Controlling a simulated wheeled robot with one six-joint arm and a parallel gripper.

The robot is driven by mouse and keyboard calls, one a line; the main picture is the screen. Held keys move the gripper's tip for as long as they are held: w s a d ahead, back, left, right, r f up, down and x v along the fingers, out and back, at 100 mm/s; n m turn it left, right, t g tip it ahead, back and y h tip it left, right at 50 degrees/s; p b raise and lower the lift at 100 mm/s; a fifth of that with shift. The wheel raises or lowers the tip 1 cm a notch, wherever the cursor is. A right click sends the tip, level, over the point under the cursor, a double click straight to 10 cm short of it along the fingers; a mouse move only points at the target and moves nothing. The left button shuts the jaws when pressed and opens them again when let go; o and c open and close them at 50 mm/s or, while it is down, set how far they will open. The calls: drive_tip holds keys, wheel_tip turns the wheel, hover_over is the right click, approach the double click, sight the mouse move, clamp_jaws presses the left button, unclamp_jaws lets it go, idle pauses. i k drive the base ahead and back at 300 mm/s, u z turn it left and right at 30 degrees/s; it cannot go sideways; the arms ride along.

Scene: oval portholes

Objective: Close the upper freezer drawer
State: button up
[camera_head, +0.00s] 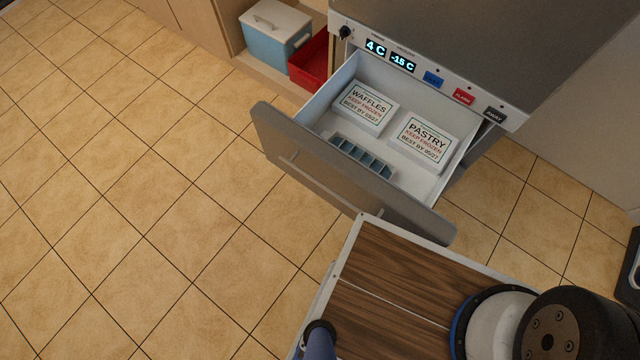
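The freezer drawer (345,172) is pulled well out from under the control panel of a grey appliance. Its front is a grey panel with a long pale handle strip (325,183), facing the lower left. Inside the white drawer lie a WAFFLES box (366,106), a PASTRY box (424,140) and a blue-grey ice tray (361,156) near the front. No other drawer is visible below it. My gripper is not in view; only parts of my arm and body show at the bottom.
The control panel (425,78) shows 4 C and -15 C. A blue cooler with a white lid (275,32) and a red bin (310,62) stand in a cabinet at upper left. Open tiled floor (130,190) lies left of the drawer. My body top is close to its front's lower right end.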

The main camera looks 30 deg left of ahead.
sight(295, 145)
drive_tip(key=u, duration=1.25)
drive_tip(key=k, duration=0.5)
